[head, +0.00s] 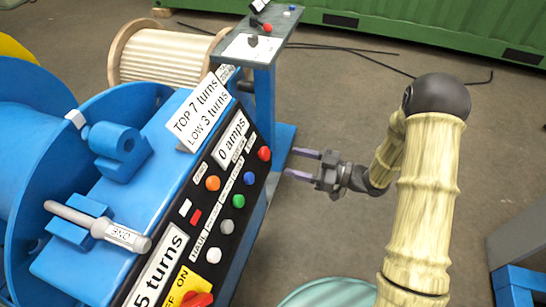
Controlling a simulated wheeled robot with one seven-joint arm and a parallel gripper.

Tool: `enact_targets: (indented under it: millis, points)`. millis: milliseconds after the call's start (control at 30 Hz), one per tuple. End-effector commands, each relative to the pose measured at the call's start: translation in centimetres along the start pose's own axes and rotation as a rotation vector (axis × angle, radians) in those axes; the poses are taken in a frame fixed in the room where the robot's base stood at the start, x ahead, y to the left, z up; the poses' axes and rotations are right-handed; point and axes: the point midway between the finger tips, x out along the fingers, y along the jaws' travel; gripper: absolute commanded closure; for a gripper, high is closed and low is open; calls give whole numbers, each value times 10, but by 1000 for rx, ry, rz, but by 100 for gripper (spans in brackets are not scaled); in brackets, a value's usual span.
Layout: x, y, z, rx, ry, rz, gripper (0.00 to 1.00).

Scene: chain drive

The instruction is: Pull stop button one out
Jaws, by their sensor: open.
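A red round button (264,153) sits at the upper right end of the black panel (226,222) on the blue machine. Its label is too small to read, so I cannot tell whether it is stop button one. I cannot tell whether it is in or out. Another red knob (267,28) is on the far blue stand. My gripper (292,164) is open and empty, just right of the panel's red button and apart from it. Its two purple fingers point left toward the panel.
The panel also carries orange (212,183), blue (249,178), green (238,201), grey and white buttons, and a red switch (197,299) on yellow. A wooden spool (160,55) stands behind. A green container (430,25) is at the back.

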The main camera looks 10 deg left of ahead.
Motion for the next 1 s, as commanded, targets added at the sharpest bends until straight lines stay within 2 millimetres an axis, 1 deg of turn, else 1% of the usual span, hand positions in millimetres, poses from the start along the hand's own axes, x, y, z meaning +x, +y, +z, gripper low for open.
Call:
enact_targets:
  millis: [33,200,300,400,533,767,800,867,1000]
  points:
    - [10,-1,1,-1,0,-4,41]
    - [40,-1,1,-2,1,-5,41]
    - [56,-1,1,-2,0,-3,41]
    - [67,-1,1,-1,0,-2,41]
    - [73,0,0,-1,1,1,41]
    - [74,0,0,-1,0,1,41]
    - [74,0,0,-1,0,1,45]
    - [74,0,0,-1,0,1,56]
    - [74,0,0,-1,0,1,84]
